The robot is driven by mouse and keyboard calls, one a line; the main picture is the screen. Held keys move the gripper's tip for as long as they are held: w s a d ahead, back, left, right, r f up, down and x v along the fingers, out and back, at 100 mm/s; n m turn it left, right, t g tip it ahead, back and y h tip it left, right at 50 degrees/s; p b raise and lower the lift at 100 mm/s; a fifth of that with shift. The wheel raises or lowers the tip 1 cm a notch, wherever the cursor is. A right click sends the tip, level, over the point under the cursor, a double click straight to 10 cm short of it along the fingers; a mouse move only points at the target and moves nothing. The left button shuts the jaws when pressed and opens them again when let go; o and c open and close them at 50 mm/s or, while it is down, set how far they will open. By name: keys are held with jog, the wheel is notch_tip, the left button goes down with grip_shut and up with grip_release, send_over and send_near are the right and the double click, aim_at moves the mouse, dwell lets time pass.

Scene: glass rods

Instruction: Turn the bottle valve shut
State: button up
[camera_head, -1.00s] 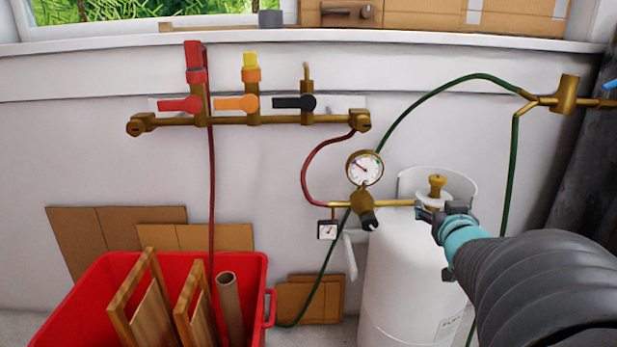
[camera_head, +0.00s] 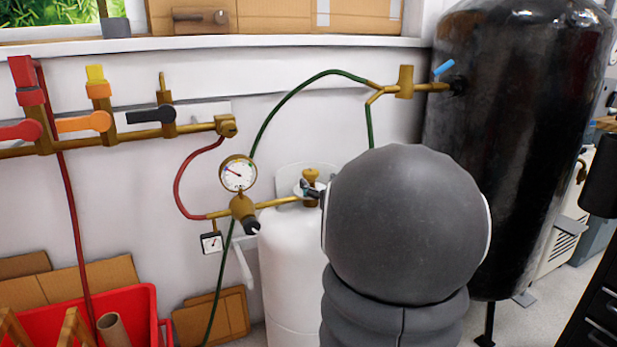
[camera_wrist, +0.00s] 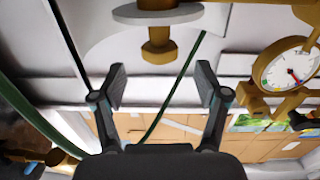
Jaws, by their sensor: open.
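The white gas bottle (camera_head: 285,265) stands against the wall, partly hidden by my dark arm in the head view. Its brass valve (camera_head: 311,178) sits on top and joins a brass pipe on its left. In the wrist view the brass valve knob (camera_wrist: 158,50) shows at the top centre, with the image upside down. My gripper (camera_wrist: 163,85) is open and empty there, with one finger to each side and the knob just beyond the fingertips. The fingers do not appear to touch it. In the head view my arm hides most of the gripper.
A pressure gauge (camera_head: 238,173) and regulator stand left of the bottle, with a red hose and a green hose (camera_head: 300,90) nearby. A large black tank (camera_head: 510,130) stands at right. A red crate (camera_head: 135,305) and cardboard lie at lower left.

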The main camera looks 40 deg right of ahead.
aim_at(314, 177)
jog(key=shift+x, duration=2.4)
jog(key=c, duration=1.2)
jog(key=shift+o, duration=0.2)
